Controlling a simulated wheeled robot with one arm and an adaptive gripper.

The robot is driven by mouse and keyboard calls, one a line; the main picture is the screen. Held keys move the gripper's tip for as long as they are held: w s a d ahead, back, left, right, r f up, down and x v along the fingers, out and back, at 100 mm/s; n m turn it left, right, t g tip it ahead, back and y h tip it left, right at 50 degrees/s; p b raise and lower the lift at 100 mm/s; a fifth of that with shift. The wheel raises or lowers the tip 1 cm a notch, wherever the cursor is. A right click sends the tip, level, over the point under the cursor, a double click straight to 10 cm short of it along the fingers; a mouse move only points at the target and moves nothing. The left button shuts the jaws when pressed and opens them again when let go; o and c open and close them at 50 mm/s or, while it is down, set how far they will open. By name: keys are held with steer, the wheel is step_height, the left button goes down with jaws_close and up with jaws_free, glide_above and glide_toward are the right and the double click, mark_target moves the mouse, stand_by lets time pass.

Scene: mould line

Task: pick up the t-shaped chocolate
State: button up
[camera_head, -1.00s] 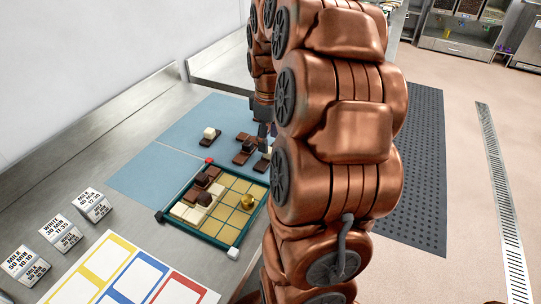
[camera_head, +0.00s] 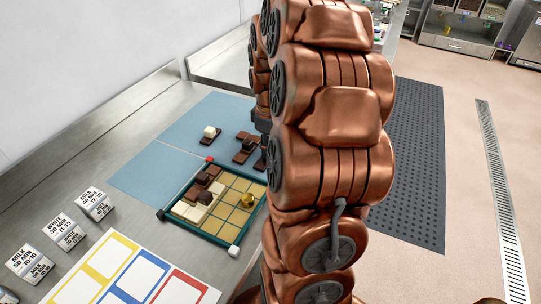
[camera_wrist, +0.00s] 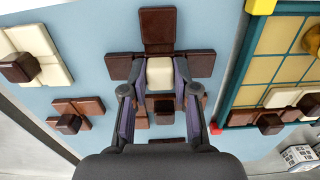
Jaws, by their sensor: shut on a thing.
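A dark brown T-shaped chocolate (camera_wrist: 158,28) lies below my gripper in the wrist view: a row of squares with one square standing out at the top. A cream cube (camera_wrist: 160,74) sits on its middle. My gripper (camera_wrist: 160,80) is shut on this cream cube, one finger on each side. The T-shaped chocolate looks flat, and I cannot tell whether it is clear of the blue mat (camera_wrist: 90,25). In the head view my arm hides the fingertips.
The green-edged mould tray (camera_head: 178,219) is beside the mat, partly filled, with a gold knob (camera_head: 248,200). Other pieces lie close by: a white one with a brown knob (camera_wrist: 50,70) and a brown one (camera_wrist: 92,105).

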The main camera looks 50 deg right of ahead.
jaws_close()
steer(key=shift+r, duration=0.15)
steer(key=shift+w+r+b, duration=0.1)
steer(key=shift+r+b, duration=0.4)
steer(key=shift+r, duration=1)
steer(key=shift+s+a+r, duration=0.15)
steer(key=shift+s, duration=0.1)
steer(key=s+a+b, duration=0.1)
steer(key=s+a, duration=0.2)
steer(key=s, duration=0.1)
steer(key=s+a+r+b, duration=0.1)
steer(key=s+a, duration=0.2)
steer(key=s, duration=0.1)
steer(key=s+a+b, duration=0.1)
steer(key=s+a, duration=0.2)
steer(key=s, duration=0.1)
steer(key=shift+a+r, duration=0.2)
steer(key=shift+a, duration=0.1)
step_height(320, 180, up, 7)
steer(key=p, duration=0.1)
